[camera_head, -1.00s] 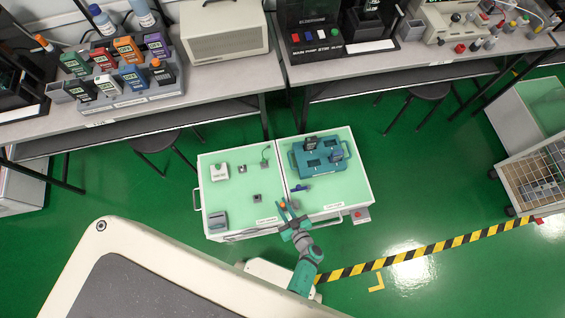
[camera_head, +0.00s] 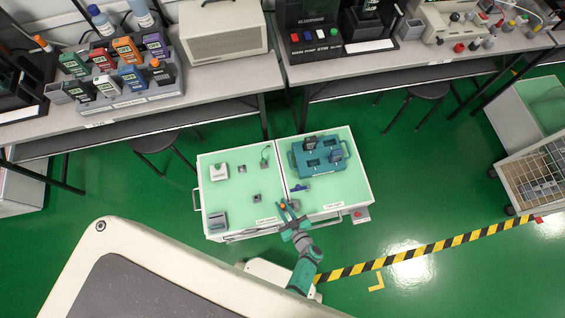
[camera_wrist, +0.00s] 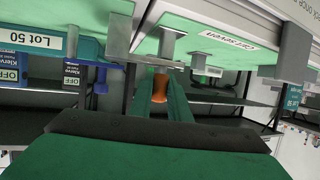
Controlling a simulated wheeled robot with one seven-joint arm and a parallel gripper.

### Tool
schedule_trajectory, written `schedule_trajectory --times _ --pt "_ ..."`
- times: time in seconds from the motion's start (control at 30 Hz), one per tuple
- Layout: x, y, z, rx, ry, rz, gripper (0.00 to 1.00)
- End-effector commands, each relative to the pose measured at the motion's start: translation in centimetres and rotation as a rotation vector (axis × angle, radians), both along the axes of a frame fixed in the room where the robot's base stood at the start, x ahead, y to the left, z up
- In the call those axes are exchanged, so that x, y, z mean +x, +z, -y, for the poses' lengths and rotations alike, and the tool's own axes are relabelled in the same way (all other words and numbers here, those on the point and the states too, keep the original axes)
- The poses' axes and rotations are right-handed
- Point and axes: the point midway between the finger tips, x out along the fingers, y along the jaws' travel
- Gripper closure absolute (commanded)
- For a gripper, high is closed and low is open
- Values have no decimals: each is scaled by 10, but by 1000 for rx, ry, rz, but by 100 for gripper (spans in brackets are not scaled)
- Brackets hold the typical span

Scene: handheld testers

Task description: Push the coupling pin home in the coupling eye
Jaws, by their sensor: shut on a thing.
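My gripper (camera_head: 289,209) is at the front edge of the two light-green-topped carts, close to the seam between them. In the wrist view my gripper (camera_wrist: 160,92) has its two green fingers close around an orange, spool-shaped grip (camera_wrist: 160,87), which looks like the coupling pin's head. A grey metal flanged piece (camera_wrist: 168,42) shows just beyond it, by the seam; I cannot tell whether it is the coupling eye or how deep the pin sits. In the head view the fingers largely hide the pin.
The left cart (camera_head: 233,209) carries small grey and white blocks. The right cart (camera_head: 347,192) carries a teal tray (camera_head: 300,165) with dark testers. Grey brackets (camera_wrist: 118,38) (camera_wrist: 294,52) stand at either side in the wrist view.

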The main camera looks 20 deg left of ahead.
Motion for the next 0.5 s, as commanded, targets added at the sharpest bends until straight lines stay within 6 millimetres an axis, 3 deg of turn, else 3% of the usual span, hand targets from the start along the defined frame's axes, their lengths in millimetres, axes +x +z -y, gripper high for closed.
schedule_trajectory --times 0.3,0.33,0.4,0.5 --pt "0 -2 -1 0 1 0 100" --pt "0 -2 0 0 1 0 81" --pt "0 -2 -1 0 1 0 65" --pt "0 -2 0 0 1 0 62"
